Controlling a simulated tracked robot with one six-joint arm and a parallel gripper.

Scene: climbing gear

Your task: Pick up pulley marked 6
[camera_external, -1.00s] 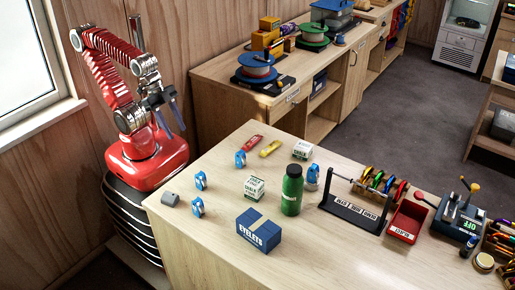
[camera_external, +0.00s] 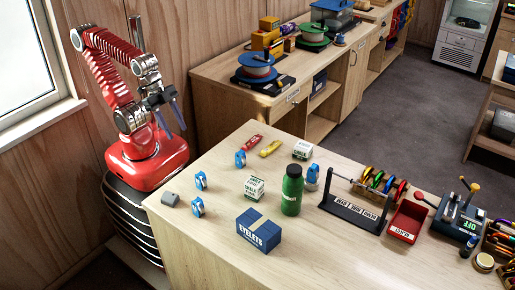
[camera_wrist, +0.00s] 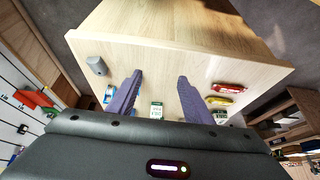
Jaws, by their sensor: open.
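Several small blue-and-white pulleys stand on the light wooden table in the external view: one at the back (camera_external: 240,158), one at the left (camera_external: 200,180), one nearer the front (camera_external: 197,207) and one behind the green bottle (camera_external: 312,174). Their numbers are too small to read, so I cannot tell which is marked 6. My gripper (camera_external: 176,132) is open and empty, raised at the table's left end, apart from all the pulleys. In the wrist view its purple fingers (camera_wrist: 160,76) are spread over the table; a blue pulley (camera_wrist: 109,92) shows partly hidden beside the left finger.
A grey block (camera_external: 170,199), chalk boxes (camera_external: 254,188) (camera_external: 302,149), a green bottle (camera_external: 292,190) and a blue eyelets box (camera_external: 258,232) stand around the pulleys. Red (camera_external: 252,143) and yellow (camera_external: 270,148) tools lie at the back. A rack (camera_external: 352,212) and red tray (camera_external: 407,221) fill the right.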

